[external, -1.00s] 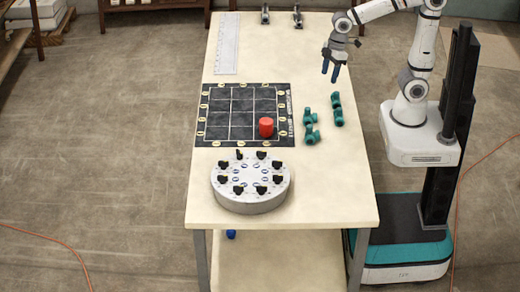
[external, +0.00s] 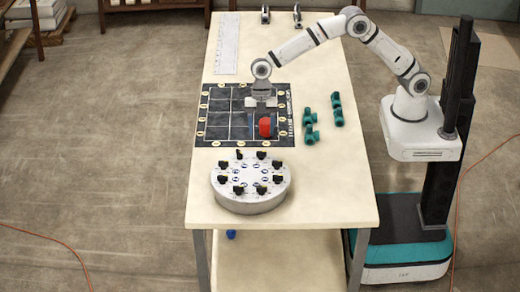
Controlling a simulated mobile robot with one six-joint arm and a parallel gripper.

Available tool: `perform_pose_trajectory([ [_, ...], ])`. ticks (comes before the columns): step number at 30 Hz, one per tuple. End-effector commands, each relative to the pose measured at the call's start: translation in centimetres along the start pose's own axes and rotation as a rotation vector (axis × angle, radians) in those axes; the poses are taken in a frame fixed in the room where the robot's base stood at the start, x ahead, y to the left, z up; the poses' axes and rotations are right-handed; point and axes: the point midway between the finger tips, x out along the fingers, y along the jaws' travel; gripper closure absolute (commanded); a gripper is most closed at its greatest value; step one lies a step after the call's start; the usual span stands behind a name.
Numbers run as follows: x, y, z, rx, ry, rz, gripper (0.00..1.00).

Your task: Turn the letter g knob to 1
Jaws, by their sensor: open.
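A round grey knob panel (external: 250,203) stands at the near end of the table. Several black knobs (external: 238,188) are set in a ring on its top, with small blue-marked discs inside the ring. The letters and pointer settings are too small to read, so I cannot tell which knob is letter g. My gripper (external: 262,127) points down over the dark grid mat, beyond the panel and apart from it.
The dark grid mat (external: 214,120) lies mid-table. Several teal pipe fittings (external: 309,127) lie to its right. A white ruler (external: 227,43) and two dark metal brackets (external: 265,15) are at the far end. The table (external: 345,195) is clear right of the panel.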

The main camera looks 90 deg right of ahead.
Motion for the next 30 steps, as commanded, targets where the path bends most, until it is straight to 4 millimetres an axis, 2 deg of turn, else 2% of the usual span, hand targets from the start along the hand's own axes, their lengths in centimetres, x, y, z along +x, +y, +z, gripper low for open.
perform_pose_trajectory([
  [12,6.0,-0.1,0.0,0.001,-0.001,-0.003,0.45],
  [15,6.8,-0.1,0.0,0.001,-0.001,-0.001,0.45],
  [26,7.4,-0.1,0.1,0.001,-0.002,0.000,0.45],
  [30,7.4,-0.1,0.1,0.002,-0.001,0.000,0.57],
])
